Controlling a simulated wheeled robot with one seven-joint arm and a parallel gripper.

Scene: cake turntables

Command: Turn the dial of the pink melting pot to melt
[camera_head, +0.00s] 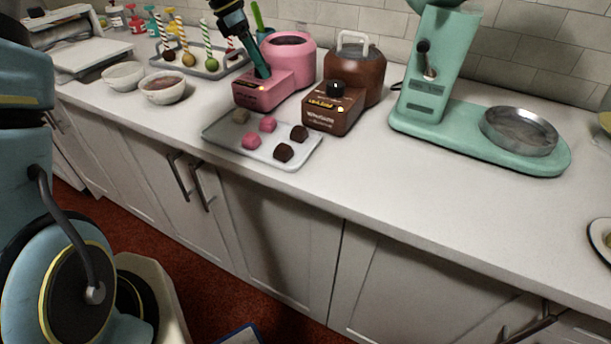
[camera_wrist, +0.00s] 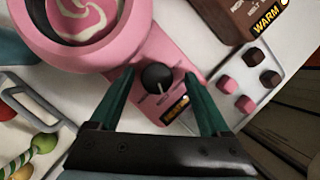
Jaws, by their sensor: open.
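The pink melting pot (camera_head: 296,62) stands on the white counter left of a brown one. In the wrist view the pink pot (camera_wrist: 137,52) shows a bowl of swirled pink and white contents. Its black dial (camera_wrist: 157,78) has a pale pointer line, and a lit orange label sits beside it. My gripper (camera_wrist: 160,73) is open, with one green finger on each side of the dial; I cannot tell whether they touch it. In the head view my gripper (camera_head: 263,74) reaches down onto the pink pot's control box and hides the dial.
The brown melting pot (camera_head: 354,78) stands close on the right. A tray of chocolates (camera_head: 222,133) lies in front. Two bowls (camera_head: 163,88) and a cake-pop rack (camera_head: 213,72) are at left. A mint-green machine (camera_head: 431,113) stands right. The counter's front middle is clear.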

